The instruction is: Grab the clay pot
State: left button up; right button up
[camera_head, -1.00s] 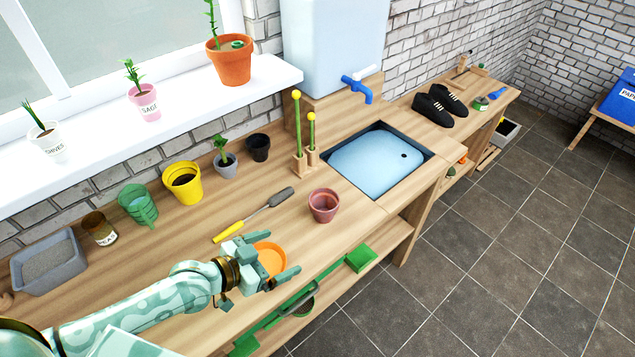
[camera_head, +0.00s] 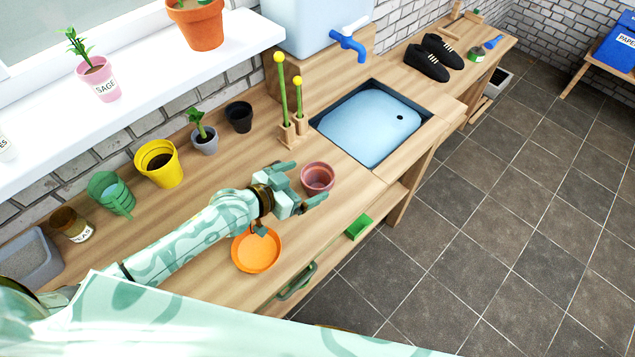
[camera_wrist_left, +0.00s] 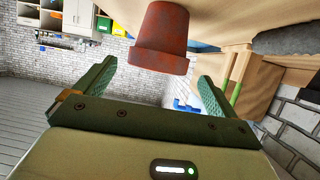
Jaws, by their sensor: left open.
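The clay pot (camera_head: 317,178) is a small, empty, reddish-brown pot standing upright on the wooden bench, left of the sink. My left gripper (camera_head: 309,181) is open, with its fingers pointing toward the pot from its left. In the left wrist view, which is turned upside down, the pot (camera_wrist_left: 161,38) shows beyond the open fingers (camera_wrist_left: 157,82), roughly centred between them. The fingers do not appear to touch it. My right gripper is not in view.
An orange saucer (camera_head: 257,250) lies beneath my left forearm. Green-stemmed stakes in a wooden holder (camera_head: 287,136) and a blue sink (camera_head: 372,129) stand behind the pot. A black pot (camera_head: 239,117) and a yellow pot (camera_head: 158,165) line the wall. The bench's front edge is close to the pot.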

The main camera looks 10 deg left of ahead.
aim_at(327, 173)
pick_arm(q)
jog(key=b+x, duration=0.1)
jog(key=x, duration=0.4)
jog(key=shift+d+f, duration=0.1)
jog(key=shift+d, duration=0.05)
jog(key=c, duration=1.1)
